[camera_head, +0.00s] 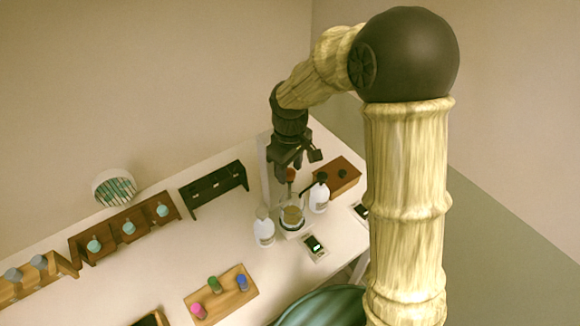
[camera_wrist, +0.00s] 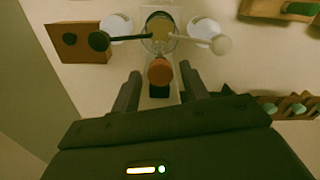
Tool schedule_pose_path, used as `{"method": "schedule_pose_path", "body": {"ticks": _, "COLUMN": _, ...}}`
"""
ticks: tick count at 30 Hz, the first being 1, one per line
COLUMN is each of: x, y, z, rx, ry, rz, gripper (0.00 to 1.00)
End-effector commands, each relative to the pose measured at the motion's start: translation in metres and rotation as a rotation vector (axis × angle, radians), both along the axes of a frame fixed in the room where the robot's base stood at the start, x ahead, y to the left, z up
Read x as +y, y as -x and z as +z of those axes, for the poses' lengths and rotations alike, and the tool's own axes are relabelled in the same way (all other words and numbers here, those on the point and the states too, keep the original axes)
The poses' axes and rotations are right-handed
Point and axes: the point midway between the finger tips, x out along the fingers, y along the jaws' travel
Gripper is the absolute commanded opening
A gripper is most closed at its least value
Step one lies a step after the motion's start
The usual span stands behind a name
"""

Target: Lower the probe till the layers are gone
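My gripper (camera_head: 288,158) points down over the white stand (camera_head: 266,170) at the back of the table. In the wrist view my gripper (camera_wrist: 160,74) is open, one finger on each side of an orange-brown knob (camera_wrist: 160,72), with gaps on both sides. The knob also shows in the head view (camera_head: 291,174), just below the fingers. It may top the probe; no probe tip shows clearly. A glass beaker (camera_head: 292,216) with yellowish contents stands below, and also shows in the wrist view (camera_wrist: 160,28). I cannot make out separate layers in it.
White bottles (camera_head: 264,230) (camera_head: 319,198) flank the beaker. A small display box (camera_head: 314,247) lies in front, and a brown block (camera_head: 340,178) stands to the right. A dark rack (camera_head: 213,189) and a wooden peg board (camera_head: 222,297) stand left. Dark and pale ball-ended rods (camera_wrist: 99,41) (camera_wrist: 222,45) reach beside the beaker.

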Motion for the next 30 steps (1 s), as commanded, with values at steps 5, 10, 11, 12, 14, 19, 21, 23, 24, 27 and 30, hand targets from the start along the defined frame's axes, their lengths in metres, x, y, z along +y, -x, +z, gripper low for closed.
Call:
{"method": "schedule_pose_path", "body": {"ticks": 5, "x": 0.0, "y": 0.0, "z": 0.0, "rx": 0.0, "ry": 0.0, "rz": 0.0, "gripper": 0.5}}
{"method": "schedule_pose_path", "body": {"ticks": 10, "x": 0.0, "y": 0.0, "z": 0.001, "rx": 0.0, "ry": 0.0, "rz": 0.0, "gripper": 0.5}}
{"method": "schedule_pose_path", "body": {"ticks": 11, "x": 0.0, "y": 0.0, "z": 0.003, "rx": 0.0, "ry": 0.0, "rz": 0.0, "gripper": 0.5}}
{"method": "schedule_pose_path", "body": {"ticks": 12, "x": 0.0, "y": 0.0, "z": 0.005, "rx": -0.001, "ry": 0.0, "rz": 0.0, "gripper": 0.5}}
{"method": "schedule_pose_path", "body": {"ticks": 14, "x": 0.0, "y": -0.001, "z": 0.01, "rx": -0.003, "ry": -0.001, "rz": -0.001, "gripper": 0.5}}
{"method": "schedule_pose_path", "body": {"ticks": 19, "x": 0.0, "y": -0.001, "z": 0.036, "rx": -0.004, "ry": -0.002, "rz": -0.002, "gripper": 0.5}}
{"method": "schedule_pose_path", "body": {"ticks": 21, "x": 0.0, "y": -0.001, "z": 0.05, "rx": -0.006, "ry": -0.001, "rz": -0.001, "gripper": 0.5}}
{"method": "schedule_pose_path", "body": {"ticks": 23, "x": 0.0, "y": -0.001, "z": 0.062, "rx": -0.006, "ry": -0.002, "rz": 0.0, "gripper": 0.5}}
{"method": "schedule_pose_path", "body": {"ticks": 24, "x": 0.0, "y": -0.001, "z": 0.07, "rx": -0.006, "ry": -0.001, "rz": 0.0, "gripper": 0.5}}
{"method": "schedule_pose_path", "body": {"ticks": 27, "x": 0.0, "y": 0.0, "z": 0.09, "rx": -0.006, "ry": -0.002, "rz": -0.001, "gripper": 0.5}}
{"method": "schedule_pose_path", "body": {"ticks": 30, "x": 0.0, "y": -0.001, "z": 0.11, "rx": -0.006, "ry": -0.002, "rz": -0.001, "gripper": 0.5}}
